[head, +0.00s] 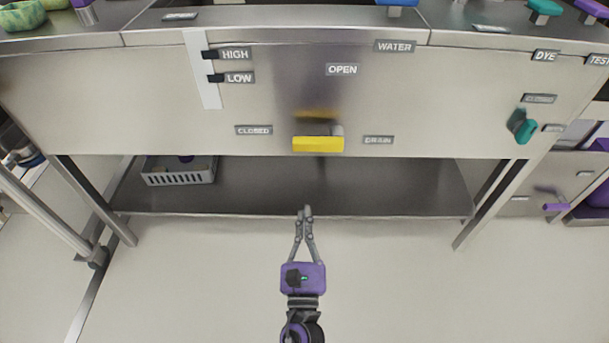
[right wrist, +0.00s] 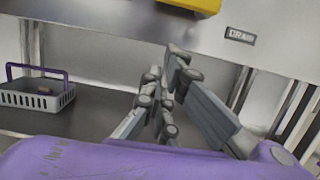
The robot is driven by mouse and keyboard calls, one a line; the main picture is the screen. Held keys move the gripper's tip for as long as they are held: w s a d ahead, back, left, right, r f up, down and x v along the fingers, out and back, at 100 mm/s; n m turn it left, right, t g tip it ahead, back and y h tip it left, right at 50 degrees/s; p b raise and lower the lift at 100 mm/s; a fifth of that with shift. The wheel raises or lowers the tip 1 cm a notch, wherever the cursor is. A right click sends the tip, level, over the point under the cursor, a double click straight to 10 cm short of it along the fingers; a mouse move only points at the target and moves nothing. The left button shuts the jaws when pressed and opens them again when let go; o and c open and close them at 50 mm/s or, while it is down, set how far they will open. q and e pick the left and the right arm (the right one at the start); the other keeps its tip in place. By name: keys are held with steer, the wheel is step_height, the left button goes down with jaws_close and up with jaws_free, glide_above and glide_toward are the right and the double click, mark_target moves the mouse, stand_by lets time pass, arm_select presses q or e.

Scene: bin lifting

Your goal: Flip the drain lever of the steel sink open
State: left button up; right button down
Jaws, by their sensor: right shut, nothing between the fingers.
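The drain lever is a yellow handle (head: 318,144) on the front panel of the steel sink (head: 150,100). It lies level between the CLOSED label (head: 254,130) and the DRAIN label (head: 379,140), below the OPEN label (head: 342,69). In the right wrist view the yellow handle (right wrist: 195,5) is cut off at the top edge. My right gripper (head: 308,209) is shut and empty, below the handle and apart from it. In the right wrist view its fingertips (right wrist: 172,60) are together. My left gripper is in neither view.
A grey basket (head: 180,177) with a purple handle sits on the lower shelf (head: 290,205), at left. A teal knob (head: 522,127) is on the panel at right. HIGH and LOW markers are at upper left. Sink legs stand on both sides; the floor in front is clear.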

mark_target(319, 139)
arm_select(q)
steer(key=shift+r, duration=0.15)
arm_select(e)
steer(key=w+r, duration=0.6)
steer(key=w, duration=0.3)
steer(key=shift+w+r, duration=0.2)
steer(key=shift+w, duration=0.1)
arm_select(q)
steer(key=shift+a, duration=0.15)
arm_select(e)
steer(key=shift+r, duration=0.1)
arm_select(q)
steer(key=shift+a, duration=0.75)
arm_select(e)
steer(key=shift+a+r+m, duration=0.15)
steer(key=shift+r+m, duration=0.05)
steer(key=shift+m, duration=0.4)
